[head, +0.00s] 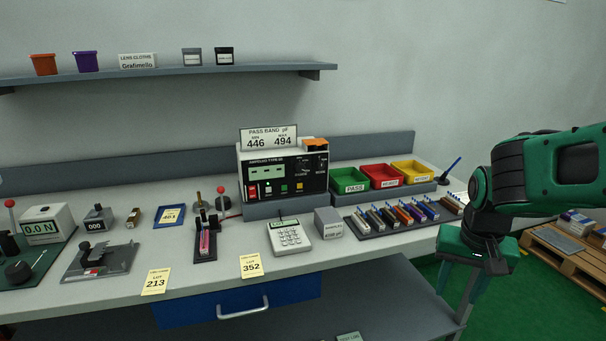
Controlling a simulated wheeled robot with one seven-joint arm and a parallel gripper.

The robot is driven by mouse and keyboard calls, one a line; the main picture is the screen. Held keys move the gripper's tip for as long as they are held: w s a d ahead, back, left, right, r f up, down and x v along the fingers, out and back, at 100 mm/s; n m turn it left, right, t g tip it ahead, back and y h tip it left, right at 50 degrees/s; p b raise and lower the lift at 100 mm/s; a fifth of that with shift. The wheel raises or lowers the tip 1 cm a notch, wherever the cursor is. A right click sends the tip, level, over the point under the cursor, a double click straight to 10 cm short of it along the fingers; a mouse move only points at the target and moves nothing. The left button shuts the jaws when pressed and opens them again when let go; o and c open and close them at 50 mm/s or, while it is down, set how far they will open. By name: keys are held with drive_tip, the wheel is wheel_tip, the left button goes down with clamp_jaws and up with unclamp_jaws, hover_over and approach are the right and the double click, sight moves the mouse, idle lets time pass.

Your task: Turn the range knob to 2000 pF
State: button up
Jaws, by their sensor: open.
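The meter (243,172), a white box with a black front, stands at the back of the bench on a grey base. A round dark knob with markings around it, seemingly the range knob (305,169), sits on the right half of its front. Its setting is too small to read. A small display (267,174) is on the left half. My gripper (462,292) is at the right, pointing down by the bench's right end, open and empty. It is well to the right of the meter and apart from it.
Green (350,187), red (388,183) and yellow (410,179) bins stand right of the meter. A shelf (170,76) hangs above left.

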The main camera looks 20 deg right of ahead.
drive_tip(key=w+d+f+m+t+h, duration=0.2)
drive_tip(key=w+t+h, duration=0.1)
drive_tip(key=w, duration=0.8)
drive_tip(key=n+t+y, duration=0.4)
drive_tip(key=t+y, duration=0.1)
drive_tip(key=t, duration=0.8)
approach(302, 169)
drive_tip(key=w, duration=0.8)
drive_tip(key=shift+w+a+f, duration=0.1)
drive_tip(key=shift+c, duration=0.3)
drive_tip(key=c, duration=1)
